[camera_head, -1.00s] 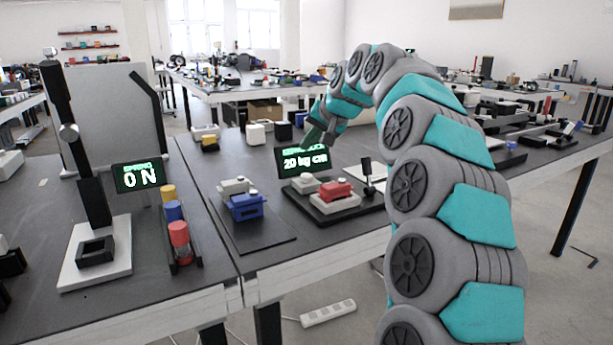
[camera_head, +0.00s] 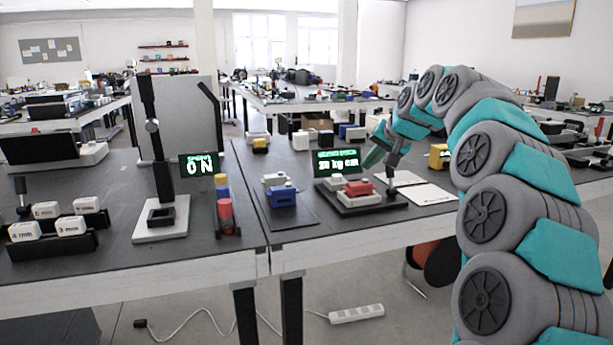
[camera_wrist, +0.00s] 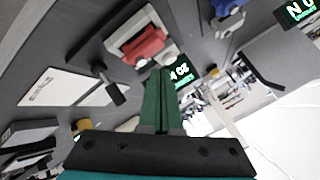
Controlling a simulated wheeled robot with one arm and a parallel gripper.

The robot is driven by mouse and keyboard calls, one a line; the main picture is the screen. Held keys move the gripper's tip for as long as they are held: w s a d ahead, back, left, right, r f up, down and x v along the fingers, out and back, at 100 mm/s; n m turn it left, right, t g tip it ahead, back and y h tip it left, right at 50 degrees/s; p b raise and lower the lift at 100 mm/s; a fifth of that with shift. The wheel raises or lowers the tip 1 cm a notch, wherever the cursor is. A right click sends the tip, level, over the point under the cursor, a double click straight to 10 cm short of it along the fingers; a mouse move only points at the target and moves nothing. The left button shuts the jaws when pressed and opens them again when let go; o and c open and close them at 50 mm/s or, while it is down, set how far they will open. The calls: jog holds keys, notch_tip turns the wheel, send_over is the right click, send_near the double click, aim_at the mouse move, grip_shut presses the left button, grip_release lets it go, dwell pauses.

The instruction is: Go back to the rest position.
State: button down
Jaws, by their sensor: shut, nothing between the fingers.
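My gripper (camera_head: 370,160) is above the workbench, beside the right edge of the green-lit "kg cm" display (camera_head: 337,163) in the head view. In the wrist view my gripper (camera_wrist: 160,80) shows its two green fingers closed together with nothing between them. In the head view my teal and grey arm stretches forward and bends down at its far end. A black stand with a red and a white block (camera_head: 358,188) is below and left of the fingers; its red block (camera_wrist: 143,45) shows in the wrist view.
A blue block (camera_head: 283,197) sits on a dark mat. A lever stand (camera_head: 160,215) and "0 N" display (camera_head: 198,165) stand further left, by coloured cylinders (camera_head: 225,212). A white open booklet (camera_head: 425,193) lies at right. Labelled white blocks (camera_head: 72,226) sit far left. A power strip (camera_head: 357,314) lies on the floor.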

jog(key=s+a+f+n+g, duration=0.15)
jog(key=s+f, duration=0.25)
jog(key=s, duration=0.4)
jog(key=s+a+f+n+g+h, duration=0.1)
jog(key=s+a+f+g, duration=0.1)
jog(key=s+f, duration=0.35)
jog(key=s+a+f+n+g, duration=0.1)
jog(key=s+a+f+g, duration=0.1)
jog(key=s, duration=0.7)
jog(key=s+d+f+g+h, duration=0.1)
jog(key=s+f, duration=0.4)
jog(key=s, duration=0.5)
jog(key=s+d+f+g+h, duration=0.1)
jog(key=s+f, duration=0.4)
jog(key=s, duration=0.5)
jog(key=s+d+f+g, duration=0.2)
jog(key=s+f, duration=0.4)
jog(key=s, duration=0.5)
jog(key=shift+d+n+g+h, duration=0.35)
jog(key=shift+d+h, duration=0.05)
jog(key=shift+d, duration=0.3)
